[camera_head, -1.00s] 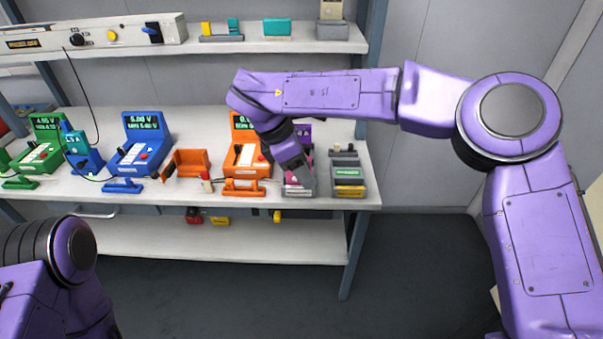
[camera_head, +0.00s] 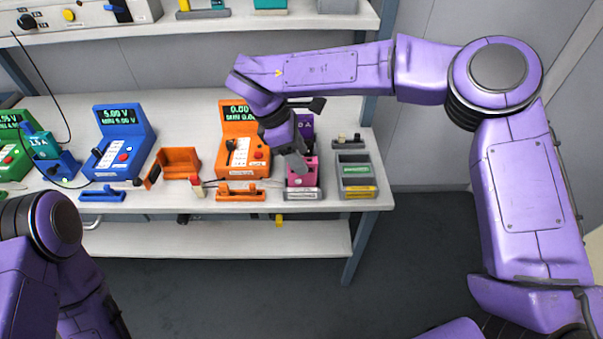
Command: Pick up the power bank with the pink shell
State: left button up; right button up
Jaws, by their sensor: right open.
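The pink power bank (camera_head: 303,176) stands in a grey holder (camera_head: 303,195) with a pale label at the front, on the bench's right part. My right gripper (camera_head: 296,163) is open at the upper left of the pink shell, pointing down, and hides part of it. I cannot tell whether its fingers touch the shell. My left arm shows at the lower left, but its gripper is out of view.
A grey holder (camera_head: 355,170) with green and yellow labels stands to the right. An orange meter (camera_head: 243,150), an orange open box (camera_head: 180,160) and a blue meter (camera_head: 122,145) stand to the left. A purple unit (camera_head: 305,126) is behind the pink shell.

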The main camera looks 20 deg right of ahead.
aim_at(302, 177)
jog(key=p+x, duration=0.1)
jog(key=x, duration=0.4)
jog(key=shift+w, duration=0.15)
jog(key=shift+a, duration=0.1)
grip_shut()
